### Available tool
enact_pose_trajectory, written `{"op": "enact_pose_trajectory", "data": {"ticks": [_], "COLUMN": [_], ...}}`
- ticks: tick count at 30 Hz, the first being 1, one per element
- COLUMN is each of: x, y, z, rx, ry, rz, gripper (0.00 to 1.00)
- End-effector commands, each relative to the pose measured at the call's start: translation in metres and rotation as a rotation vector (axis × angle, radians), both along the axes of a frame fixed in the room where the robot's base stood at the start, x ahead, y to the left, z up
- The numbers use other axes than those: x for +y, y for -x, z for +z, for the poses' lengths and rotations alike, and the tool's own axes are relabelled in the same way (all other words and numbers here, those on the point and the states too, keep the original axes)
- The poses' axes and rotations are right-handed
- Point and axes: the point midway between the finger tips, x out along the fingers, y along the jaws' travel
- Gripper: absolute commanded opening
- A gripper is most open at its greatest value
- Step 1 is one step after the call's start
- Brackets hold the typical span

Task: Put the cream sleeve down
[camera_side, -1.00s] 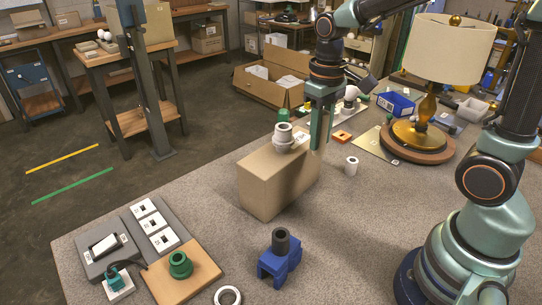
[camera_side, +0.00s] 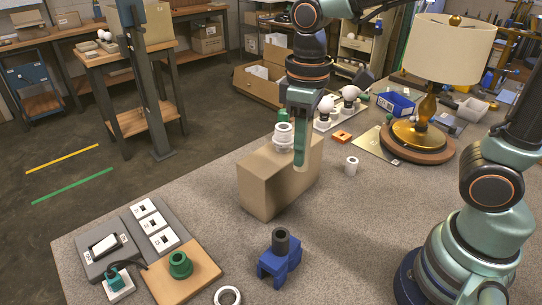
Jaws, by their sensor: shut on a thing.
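My gripper (camera_side: 300,158) points down in front of the cardboard box (camera_side: 270,185), its fingers close together and overlapping the box in this view. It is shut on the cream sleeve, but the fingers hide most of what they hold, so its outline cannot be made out. A pale, stepped ring-shaped piece (camera_side: 283,138) stands upright on top of the box, just left of the fingers. Whether the fingers touch this piece or the box cannot be told.
A white cylinder (camera_side: 352,166) stands to the right of the box. A blue holder (camera_side: 280,262) with a dark tube is in front. The brass lamp (camera_side: 427,110) stands on a round base at the right. A wooden board (camera_side: 205,282) lies front left. Table right of the blue holder is clear.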

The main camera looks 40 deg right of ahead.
Motion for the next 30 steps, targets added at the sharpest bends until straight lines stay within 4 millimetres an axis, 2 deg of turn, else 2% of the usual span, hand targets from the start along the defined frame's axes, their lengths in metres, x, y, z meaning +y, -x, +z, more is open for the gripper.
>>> {"op": "enact_pose_trajectory", "data": {"ticks": [1, 4, 7, 21, 24, 30], "x": [0.008, 0.015, 0.017, 0.016, 0.016, 0.016], "y": [0.004, 0.009, 0.011, 0.012, 0.012, 0.01], "z": [0.003, 0.002, -0.01, -0.122, -0.14, -0.156], "rx": [-0.002, 0.001, 0.005, 0.009, 0.008, 0.002], "ry": [-0.001, 0.0, 0.001, 0.003, 0.002, 0.001], "rz": [0.039, 0.079, 0.092, 0.088, 0.088, 0.088], "gripper": [0.0, 0.0, 0.0, 0.0, 0.0, 0.0]}}
